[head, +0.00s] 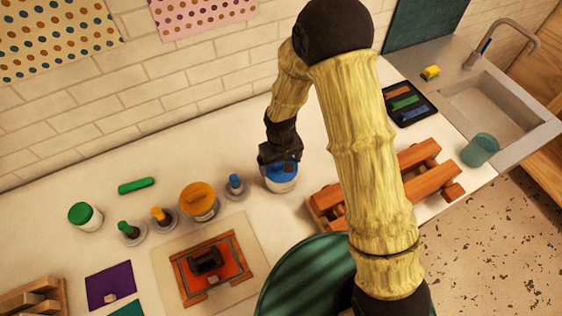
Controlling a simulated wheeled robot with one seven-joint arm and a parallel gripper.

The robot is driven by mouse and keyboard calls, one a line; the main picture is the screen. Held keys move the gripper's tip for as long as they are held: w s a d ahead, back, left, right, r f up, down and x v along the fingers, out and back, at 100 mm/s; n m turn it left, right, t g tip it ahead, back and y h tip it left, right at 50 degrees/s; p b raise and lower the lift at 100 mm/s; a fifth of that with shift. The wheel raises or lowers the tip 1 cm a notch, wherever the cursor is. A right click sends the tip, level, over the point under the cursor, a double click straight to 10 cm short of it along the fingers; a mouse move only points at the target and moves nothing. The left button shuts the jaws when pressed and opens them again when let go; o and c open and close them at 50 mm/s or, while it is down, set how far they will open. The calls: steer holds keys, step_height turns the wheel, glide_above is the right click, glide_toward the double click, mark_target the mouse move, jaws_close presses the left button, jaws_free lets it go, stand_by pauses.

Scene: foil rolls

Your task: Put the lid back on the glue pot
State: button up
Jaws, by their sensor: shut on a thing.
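My gripper (278,158) is shut on a blue lid (284,170), pointing down. The lid is at the top of a white pot (281,186) that stands on the counter. I cannot tell whether the lid is seated or held just above the rim, as the gripper covers part of it. Another whitish jar with a green lid (80,212) stands at the far left. A wide orange-topped pot (198,198) stands left of my gripper. No label shows which is the glue pot.
Small blue (235,183), orange (159,214) and green (125,228) knobbed items stand on round bases. A green stick (136,185) lies behind them. A wooden rack (326,198) is close to the right, partly behind my arm. A framed print block (214,264) lies in front.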

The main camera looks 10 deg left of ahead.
stand_by(0.6)
steer(key=o, duration=0.6)
steer(key=shift+o, duration=0.2)
steer(key=shift+r+p, duration=2.45)
steer(key=shift+r, duration=1.05)
jaws_close()
